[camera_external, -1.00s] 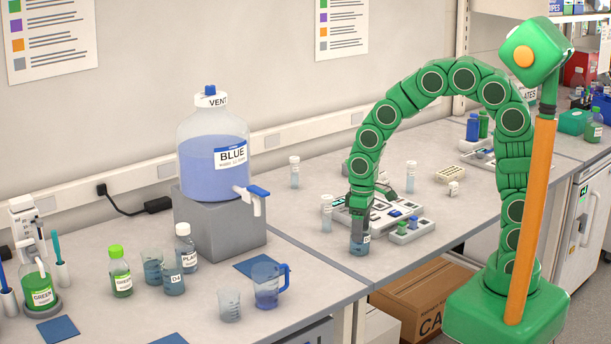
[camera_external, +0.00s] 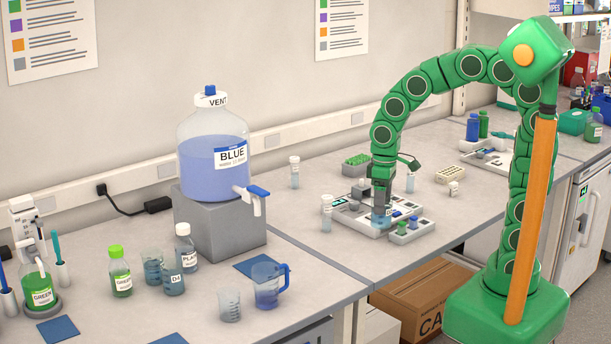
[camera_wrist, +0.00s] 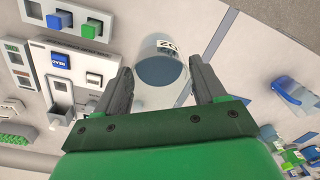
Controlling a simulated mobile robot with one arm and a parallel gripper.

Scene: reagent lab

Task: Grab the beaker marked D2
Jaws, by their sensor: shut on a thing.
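The beaker marked D2 (camera_external: 381,217) is small and clear with blue-grey liquid. It hangs under my gripper (camera_external: 381,188), in front of a white device. In the wrist view the beaker (camera_wrist: 162,66) sits between the two dark fingers of my gripper (camera_wrist: 161,76). Its label appears upside down near the rim. The gripper is shut on the beaker, which looks upright. Its exact height above the bench is hard to tell.
A white device (camera_external: 352,222) and a small block with blue and green items (camera_external: 410,230) are close by. A capped bottle (camera_external: 327,212) stands left of them. A beaker marked D4 (camera_external: 173,279) and a blue-handled jug (camera_external: 268,287) stand on the left bench.

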